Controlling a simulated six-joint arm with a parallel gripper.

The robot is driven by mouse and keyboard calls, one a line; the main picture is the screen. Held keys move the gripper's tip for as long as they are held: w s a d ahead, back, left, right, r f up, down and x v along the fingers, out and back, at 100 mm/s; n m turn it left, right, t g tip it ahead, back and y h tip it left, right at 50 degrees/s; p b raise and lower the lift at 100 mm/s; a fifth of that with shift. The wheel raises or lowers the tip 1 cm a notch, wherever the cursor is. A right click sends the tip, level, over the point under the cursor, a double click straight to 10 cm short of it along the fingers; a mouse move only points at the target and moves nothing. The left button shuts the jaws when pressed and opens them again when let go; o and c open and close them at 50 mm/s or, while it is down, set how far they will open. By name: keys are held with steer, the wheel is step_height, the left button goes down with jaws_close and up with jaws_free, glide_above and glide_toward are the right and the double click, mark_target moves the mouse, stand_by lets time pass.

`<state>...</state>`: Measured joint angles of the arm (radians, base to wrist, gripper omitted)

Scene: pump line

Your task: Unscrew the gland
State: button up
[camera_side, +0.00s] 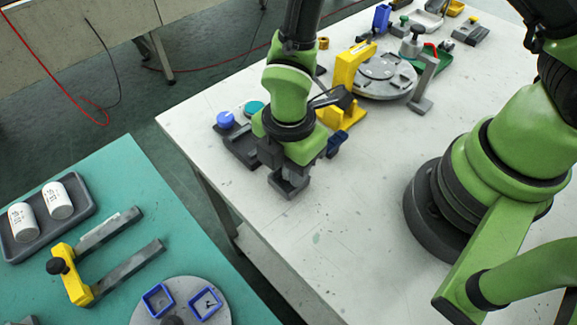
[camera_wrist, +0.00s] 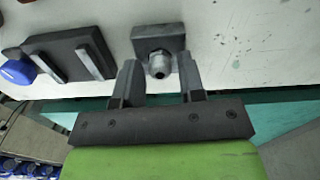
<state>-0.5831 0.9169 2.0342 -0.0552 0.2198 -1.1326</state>
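The gland, a silver hex metal fitting (camera_wrist: 159,64) with a dark hole in its end, sits on a dark grey block (camera_wrist: 158,36) in the wrist view. My gripper (camera_wrist: 159,78) is open, with one dark finger on each side of the gland. Bare gaps show between the gland and both fingers, so it appears not to be clamped. In the side view my gripper (camera_side: 287,172) points down at the block near the white table's left edge. The gland is hidden there behind the gripper.
A dark fixture with two light bars (camera_wrist: 72,58) and a blue knob (camera_wrist: 18,71) stand beside the block. A yellow bracket (camera_side: 343,115) and a grey round plate (camera_side: 384,78) are behind. The white table's front is clear. A green table (camera_side: 120,185) stands left.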

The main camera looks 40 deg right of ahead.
steer(key=c, duration=0.6)
steer(key=n, duration=0.4)
steer(key=shift+n, duration=1.5)
steer(key=shift+n, duration=1.2)
steer(key=n, duration=0.4)
steer(key=shift+n, duration=0.3)
